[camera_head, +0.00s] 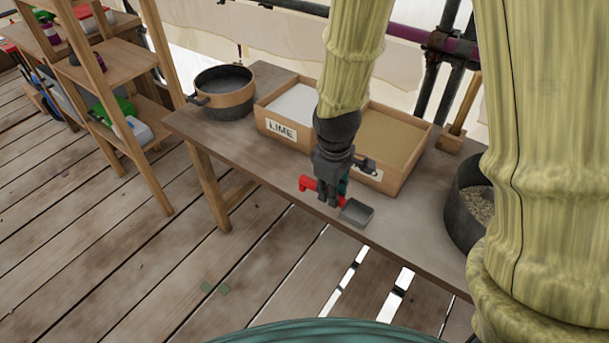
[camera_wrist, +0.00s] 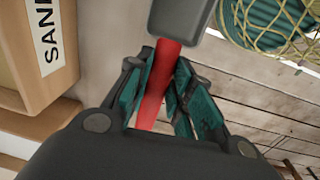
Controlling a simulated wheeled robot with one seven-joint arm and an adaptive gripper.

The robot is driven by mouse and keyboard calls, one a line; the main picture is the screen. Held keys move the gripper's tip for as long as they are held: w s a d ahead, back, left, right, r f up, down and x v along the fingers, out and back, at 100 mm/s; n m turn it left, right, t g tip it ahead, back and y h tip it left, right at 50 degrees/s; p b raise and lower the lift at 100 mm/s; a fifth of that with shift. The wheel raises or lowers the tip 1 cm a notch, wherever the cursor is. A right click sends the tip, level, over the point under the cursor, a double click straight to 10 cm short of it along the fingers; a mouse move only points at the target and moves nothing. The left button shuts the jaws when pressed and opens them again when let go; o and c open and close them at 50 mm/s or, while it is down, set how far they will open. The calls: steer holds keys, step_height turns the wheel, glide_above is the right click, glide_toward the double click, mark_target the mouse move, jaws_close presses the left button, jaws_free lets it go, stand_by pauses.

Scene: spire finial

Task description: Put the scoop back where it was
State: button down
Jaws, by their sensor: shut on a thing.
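The scoop has a red handle (camera_head: 308,184) and a grey metal pan (camera_head: 356,212). My gripper (camera_head: 333,196) is shut on the red handle, near the front edge of the table, in front of the boxes. In the wrist view my gripper's fingers (camera_wrist: 158,100) close around the red handle (camera_wrist: 162,75), and part of the grey pan (camera_wrist: 180,18) shows at the top. I cannot tell whether the scoop touches the tabletop or hangs just above it.
On the wooden table (camera_head: 270,173) stand a box of white powder labelled LIME (camera_head: 282,131), a box of sand (camera_head: 405,171), a pot (camera_head: 224,95), a dark bucket (camera_head: 465,225) and a wooden-handled tool (camera_head: 462,115). Shelves (camera_head: 105,72) stand at left.

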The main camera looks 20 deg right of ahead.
steer(key=w+a, duration=0.1)
steer(key=w, duration=0.3)
steer(key=w+f+p, duration=0.1)
steer(key=w, duration=0.4)
steer(key=w+a, duration=0.1)
steer(key=w, duration=0.4)
steer(key=shift+w+a+f+p, duration=0.1)
steer(key=shift+a+f+p, duration=0.1)
steer(key=shift+a+p, duration=0.15)
steer(key=shift+f, duration=1.75)
steer(key=shift+f, duration=0.15)
steer(key=c, duration=1.3)
jaws_free()
steer(key=shift+o, duration=0.2)
step_height(320, 180, up, 12)
steer(key=shift+s+a+b, duration=0.3)
